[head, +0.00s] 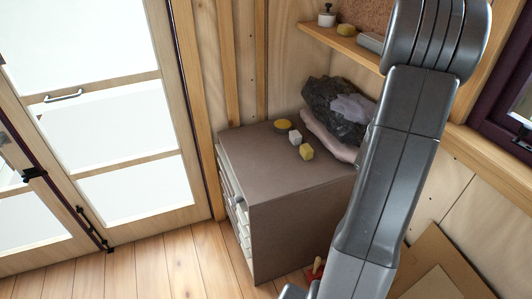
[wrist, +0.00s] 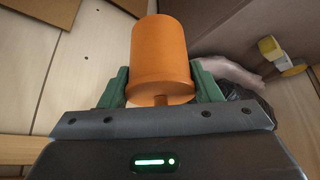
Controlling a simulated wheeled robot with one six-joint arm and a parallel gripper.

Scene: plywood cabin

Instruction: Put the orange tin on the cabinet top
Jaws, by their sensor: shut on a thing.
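The tin and gripper do not show in the head view.
On the cabinet top are a yellow round piece (head: 282,125), a small white-and-dark item (head: 295,137), a yellow block (head: 306,152), a dark crumpled bag (head: 335,103) and pink cloth (head: 325,138). Its front-left is bare. A wooden shelf (head: 345,42) hangs above.

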